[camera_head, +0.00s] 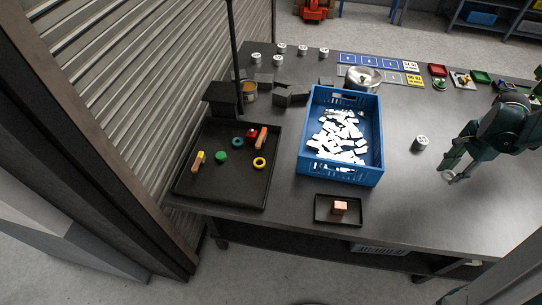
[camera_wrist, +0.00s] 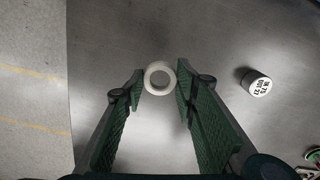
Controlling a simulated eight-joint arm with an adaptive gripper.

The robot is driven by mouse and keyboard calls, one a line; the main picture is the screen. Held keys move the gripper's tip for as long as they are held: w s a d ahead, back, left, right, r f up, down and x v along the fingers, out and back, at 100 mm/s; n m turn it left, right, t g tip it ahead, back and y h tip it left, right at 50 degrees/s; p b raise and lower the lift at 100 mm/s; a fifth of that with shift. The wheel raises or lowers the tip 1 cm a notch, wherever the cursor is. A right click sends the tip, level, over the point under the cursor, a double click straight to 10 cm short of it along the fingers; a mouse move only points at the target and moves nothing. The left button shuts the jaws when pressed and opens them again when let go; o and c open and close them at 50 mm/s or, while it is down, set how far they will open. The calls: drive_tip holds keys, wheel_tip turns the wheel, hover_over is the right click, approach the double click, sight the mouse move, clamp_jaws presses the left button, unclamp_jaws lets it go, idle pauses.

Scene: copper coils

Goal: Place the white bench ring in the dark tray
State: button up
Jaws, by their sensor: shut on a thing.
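The white bench ring (camera_wrist: 160,91) sits between the fingertips of my gripper (camera_wrist: 160,78) in the wrist view. My gripper is shut on it, one finger against each side. In the head view my gripper (camera_head: 455,168) is over the right part of the bench, with the pale ring (camera_head: 450,179) at its tips. I cannot tell whether the ring touches the bench. A large dark tray (camera_head: 225,194) at the left holds colored rings and blocks. A small dark tray (camera_head: 323,218) near the front edge holds a copper-colored block (camera_head: 339,208).
A blue crate (camera_head: 341,175) full of white pieces stands between my gripper and the large tray. A white-topped canister (camera_head: 420,143) stands left of my gripper; a labeled canister (camera_wrist: 257,83) shows in the wrist view. The bench (camera_head: 430,215) is clear at front right.

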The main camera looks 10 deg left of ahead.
wheel_tip(320, 180, up, 4)
drive_tip(key=w+a+n, duration=0.4)
drive_tip(key=w+a, duration=0.8)
drive_tip(key=a, duration=0.4)
drive_tip(key=w+a+n, duration=0.3)
drive_tip(key=w+a, duration=0.1)
drive_tip(key=a, duration=0.9)
drive_tip(key=w+a+n, duration=0.3)
drive_tip(key=w+a, duration=0.1)
drive_tip(key=a, duration=1)
drive_tip(key=s+a+n, duration=0.3)
drive_tip(key=a, duration=1.2)
drive_tip(key=s+a+n, duration=0.2)
drive_tip(key=s+a, duration=0.1)
drive_tip(key=a, duration=1.3)
drive_tip(key=s+a+n, duration=0.3)
drive_tip(key=a, duration=1.2)
drive_tip(key=shift+s+d+f+p, duration=0.15)
drive_tip(key=shift+f+p, duration=0.25)
drive_tip(key=shift+f, duration=2.05)
drive_tip(key=shift+d, duration=0.1)
drive_tip(key=shift+f+b, duration=0.3)
drive_tip(key=shift+f, duration=2.8)
